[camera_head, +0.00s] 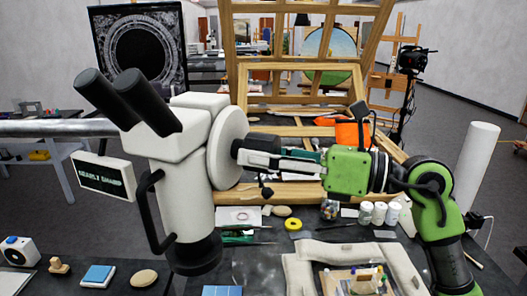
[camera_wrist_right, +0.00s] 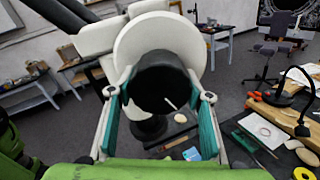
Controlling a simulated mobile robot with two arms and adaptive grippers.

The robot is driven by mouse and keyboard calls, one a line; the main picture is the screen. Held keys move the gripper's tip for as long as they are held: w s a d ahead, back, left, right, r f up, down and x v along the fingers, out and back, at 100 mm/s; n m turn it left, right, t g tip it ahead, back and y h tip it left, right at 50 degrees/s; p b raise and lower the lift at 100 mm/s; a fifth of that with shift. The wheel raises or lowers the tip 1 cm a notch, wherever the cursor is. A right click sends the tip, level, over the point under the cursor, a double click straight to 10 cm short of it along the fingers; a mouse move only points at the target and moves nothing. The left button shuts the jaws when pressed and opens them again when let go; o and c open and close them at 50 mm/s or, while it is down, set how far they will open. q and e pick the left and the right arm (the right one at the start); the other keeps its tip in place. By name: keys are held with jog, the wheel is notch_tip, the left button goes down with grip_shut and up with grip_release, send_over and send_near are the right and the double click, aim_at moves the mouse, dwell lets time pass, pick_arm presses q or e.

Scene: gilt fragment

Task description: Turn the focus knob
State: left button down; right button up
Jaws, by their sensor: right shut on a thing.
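A white microscope (camera_head: 182,205) with two black eyepieces stands at the left centre in the head view. Its black focus knob (camera_wrist_right: 160,88) has a white mark line and sits in front of a large white disc (camera_wrist_right: 150,40). In the head view the knob (camera_head: 238,148) is partly hidden by my fingers. My right gripper (camera_head: 248,157) is shut on the knob, with teal-lined fingers on either side of it in the wrist view (camera_wrist_right: 160,110). A small sign (camera_head: 103,181) on the microscope reads "NEARLY SHARP". My left gripper is not in view.
The dark bench holds a blue pad (camera_head: 97,276), a tan oval object (camera_head: 144,277), a yellow tape roll (camera_head: 293,224) and several white jars (camera_head: 378,213). A wooden easel frame (camera_head: 305,105) stands behind. A pale padded support (camera_head: 310,262) lies at the front right.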

jog(key=shift+r+m+p, duration=0.1)
jog(key=shift+m+p, duration=0.35)
jog(key=shift+m, duration=0.75)
jog(key=o, duration=1.1)
jog(key=v, duration=1.2)
